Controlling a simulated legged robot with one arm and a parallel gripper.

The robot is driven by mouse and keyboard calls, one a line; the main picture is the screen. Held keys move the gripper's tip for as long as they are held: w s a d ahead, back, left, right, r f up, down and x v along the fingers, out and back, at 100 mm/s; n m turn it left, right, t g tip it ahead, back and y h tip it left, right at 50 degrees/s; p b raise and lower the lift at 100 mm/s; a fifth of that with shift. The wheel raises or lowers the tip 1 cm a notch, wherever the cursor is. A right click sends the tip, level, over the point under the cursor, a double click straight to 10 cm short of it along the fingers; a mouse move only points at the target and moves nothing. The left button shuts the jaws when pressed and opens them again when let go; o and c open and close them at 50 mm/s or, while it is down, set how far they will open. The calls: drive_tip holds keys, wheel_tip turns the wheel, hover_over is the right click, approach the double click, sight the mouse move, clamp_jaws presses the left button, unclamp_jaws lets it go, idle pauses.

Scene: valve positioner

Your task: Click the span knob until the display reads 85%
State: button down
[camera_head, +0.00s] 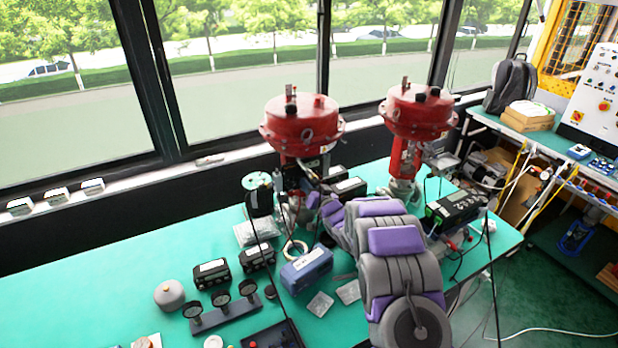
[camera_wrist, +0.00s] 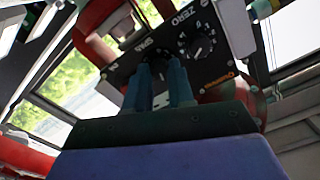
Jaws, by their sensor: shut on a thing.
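In the wrist view a black positioner panel (camera_wrist: 217,68) fills the upper middle, tilted in the picture. It carries a ZERO knob (camera_wrist: 202,46) with a white scale around it, and the word SPAN to its left. My gripper (camera_wrist: 163,72) has its two dark blue fingers up against the panel below the SPAN label, shut on the span knob. The fingers hide most of that knob. No display reading can be made out in either view. In the head view my purple and grey arm reaches to the left red valve (camera_head: 302,125), and its fingertips are too small to tell apart.
A second red valve (camera_head: 415,110) stands to the right on the green table (camera_head: 110,275). A blue box (camera_head: 306,270), black meters (camera_head: 212,273), a gauge stand (camera_head: 225,314) and a green-black device (camera_head: 455,210) lie around my arm. The table's left part is clear. Windows are behind.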

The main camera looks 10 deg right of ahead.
drive_tip(key=m+p, duration=0.2)
drive_tip(key=p, duration=0.1)
drive_tip(key=shift+r, duration=0.1)
drive_tip(key=shift+m+p, duration=0.3)
drive_tip(key=shift+m, duration=0.1)
drive_tip(key=c, duration=1)
unclamp_jaws()
drive_tip(key=shift+d, duration=0.1)
drive_tip(key=shift+o, duration=0.2)
drive_tip(key=shift+s, duration=0.1)
drive_tip(key=v, duration=1.7)
drive_tip(key=shift+p, duration=0.4)
